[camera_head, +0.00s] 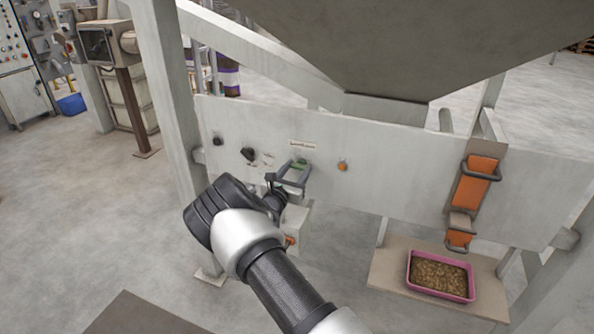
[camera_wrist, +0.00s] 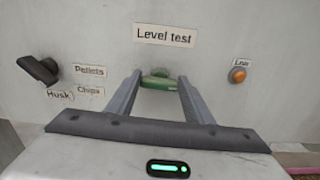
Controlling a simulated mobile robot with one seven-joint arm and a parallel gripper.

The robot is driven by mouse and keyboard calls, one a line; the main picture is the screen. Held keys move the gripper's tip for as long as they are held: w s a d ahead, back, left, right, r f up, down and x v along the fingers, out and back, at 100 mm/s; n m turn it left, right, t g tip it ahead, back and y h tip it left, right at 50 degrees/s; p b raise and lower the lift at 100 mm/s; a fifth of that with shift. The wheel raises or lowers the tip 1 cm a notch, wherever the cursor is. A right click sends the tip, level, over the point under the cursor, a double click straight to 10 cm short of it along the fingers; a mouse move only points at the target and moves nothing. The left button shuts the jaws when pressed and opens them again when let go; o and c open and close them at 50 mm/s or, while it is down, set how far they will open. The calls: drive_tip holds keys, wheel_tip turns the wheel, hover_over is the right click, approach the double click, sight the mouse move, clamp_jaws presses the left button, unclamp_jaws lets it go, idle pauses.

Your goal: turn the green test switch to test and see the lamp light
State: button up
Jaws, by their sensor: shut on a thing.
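The green test switch (camera_wrist: 162,81) sits on the pale panel under the "Level test" label (camera_wrist: 164,36). My gripper (camera_wrist: 158,80) has its two fingers on either side of the switch and is shut on it. In the head view my gripper (camera_head: 293,170) reaches the panel at the green switch (camera_head: 300,163). The switch handle lies about level in the wrist view; position marks around it are hidden by the fingers or too small to read. The lamp (camera_wrist: 237,75) to the right is a dull orange and shows no clear glow. It also shows in the head view (camera_head: 342,166).
A black selector knob (camera_wrist: 38,70) with Pellets, Chips and Husk labels is left of the switch. A grey hopper (camera_head: 370,45) hangs above the panel. An orange chute (camera_head: 474,182) is at right, over a pink tray (camera_head: 411,279) of brown pellets on a board.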

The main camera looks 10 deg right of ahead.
drive_tip(key=m+b, duration=0.1)
drive_tip(key=m, duration=0.1)
drive_tip(key=m+b, duration=0.3)
drive_tip(key=m, duration=0.1)
drive_tip(key=shift+d+f+b, duration=0.15)
drive_tip(key=shift+f+b, duration=0.1)
drive_tip(key=shift+b, duration=0.05)
drive_tip(key=m+b, duration=0.4)
drive_tip(key=shift+s, duration=0.1)
drive_tip(key=shift+m+b, duration=0.8)
drive_tip(key=shift+r, duration=0.1)
drive_tip(key=o, duration=1.1)
drive_tip(key=shift+c, duration=0.2)
drive_tip(key=shift+s, duration=0.1)
